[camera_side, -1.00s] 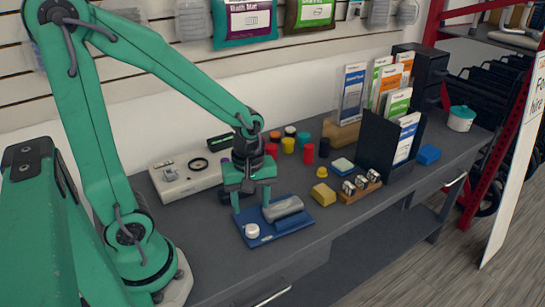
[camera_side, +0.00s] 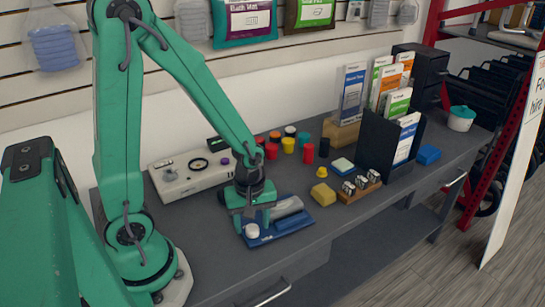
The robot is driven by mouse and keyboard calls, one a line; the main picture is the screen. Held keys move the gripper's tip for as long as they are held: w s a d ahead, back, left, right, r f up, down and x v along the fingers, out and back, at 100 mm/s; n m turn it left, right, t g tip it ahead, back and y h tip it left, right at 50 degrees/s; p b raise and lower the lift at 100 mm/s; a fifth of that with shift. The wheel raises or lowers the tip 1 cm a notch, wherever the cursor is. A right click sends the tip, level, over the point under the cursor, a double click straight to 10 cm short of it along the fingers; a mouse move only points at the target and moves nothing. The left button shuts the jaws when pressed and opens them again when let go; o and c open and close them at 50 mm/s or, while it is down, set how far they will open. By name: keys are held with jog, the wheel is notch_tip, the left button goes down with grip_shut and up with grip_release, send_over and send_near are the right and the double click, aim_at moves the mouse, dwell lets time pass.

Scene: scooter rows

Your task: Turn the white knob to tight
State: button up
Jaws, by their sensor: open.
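The white knob (camera_side: 252,231) sits at the front left of a blue base plate (camera_side: 283,228) on the grey counter. A grey rounded part (camera_side: 287,207) lies on the same plate behind and right of the knob. My gripper (camera_side: 252,218) is open and points down over the left part of the plate, with its fingers just above and behind the knob in the picture. I cannot tell whether a finger touches the knob. The fingers and hand hide the plate's back left part. Any tight mark is too small to read.
A white panel device (camera_side: 180,179) stands behind my gripper. Several coloured cylinders, a yellow block (camera_side: 324,194) and a wooden stand with metal pieces (camera_side: 360,188) are to the right. A dark brochure holder (camera_side: 378,145) stands farther right. The counter in front of the plate is clear.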

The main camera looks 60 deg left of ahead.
jog(key=shift+f, duration=0.4)
jog(key=c, duration=1)
